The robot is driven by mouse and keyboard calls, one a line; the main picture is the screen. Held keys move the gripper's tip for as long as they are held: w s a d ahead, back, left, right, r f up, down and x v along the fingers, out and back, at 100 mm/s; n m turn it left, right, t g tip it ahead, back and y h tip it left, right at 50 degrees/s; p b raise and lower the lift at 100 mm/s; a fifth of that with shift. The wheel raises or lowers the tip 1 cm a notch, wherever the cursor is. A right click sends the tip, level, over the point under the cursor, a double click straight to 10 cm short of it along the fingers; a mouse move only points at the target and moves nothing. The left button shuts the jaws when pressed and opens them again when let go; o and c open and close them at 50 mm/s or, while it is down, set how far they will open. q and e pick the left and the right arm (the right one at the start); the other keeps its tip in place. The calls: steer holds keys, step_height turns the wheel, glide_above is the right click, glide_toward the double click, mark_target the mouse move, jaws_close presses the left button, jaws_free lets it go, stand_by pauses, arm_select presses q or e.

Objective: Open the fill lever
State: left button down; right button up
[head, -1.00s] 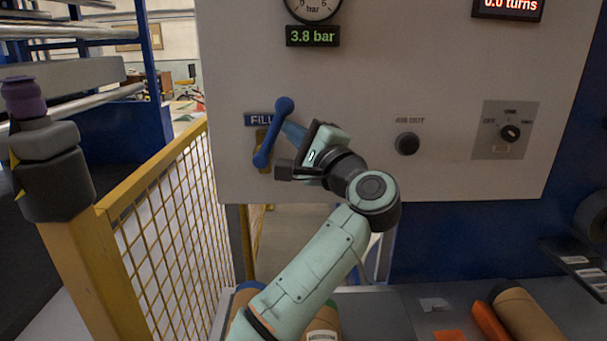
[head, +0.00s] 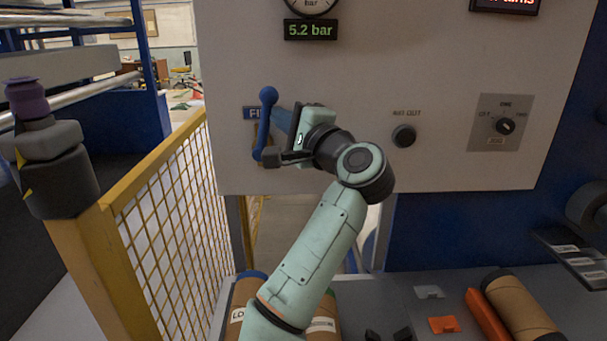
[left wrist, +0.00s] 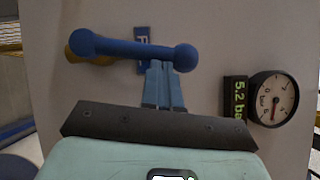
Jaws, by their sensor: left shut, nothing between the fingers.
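The fill lever (head: 265,125) is a blue bar with a round knob at each end, on the grey panel. It stands nearly upright, its top leaning slightly right, in front of the partly hidden FILL label (head: 249,112). My left gripper (head: 276,114) is shut and empty at the right side of the lever, near its upper knob. In the left wrist view, the blue fingertips (left wrist: 163,68) lie together against or very near the bar (left wrist: 130,49), beside the right knob; contact is not certain. The pressure display (head: 310,30) reads 5.2 bar.
Right of my left arm are a dark AIR OUT knob (head: 404,136) and a rotary switch (head: 505,126). A yellow mesh fence (head: 165,190) stands at left. Cardboard rolls (head: 522,307) and small tags lie on the grey bench (head: 385,295) below.

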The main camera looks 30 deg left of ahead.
arm_select(q)
steer(key=shift+s+a+r, duration=0.1)
steer(key=shift+a+r, duration=0.05)
steer(key=shift+a, duration=0.05)
steer(key=shift+s+a+r, duration=0.1)
steer(key=shift+s+a, duration=0.1)
steer(key=shift+a, duration=0.05)
steer(key=shift+s+a+r, duration=0.2)
steer(key=shift+a+r, duration=0.1)
steer(key=shift+a, duration=0.05)
arm_select(e)
steer(key=shift+w, duration=0.1)
stand_by(0.3)
steer(key=shift+d, duration=0.1)
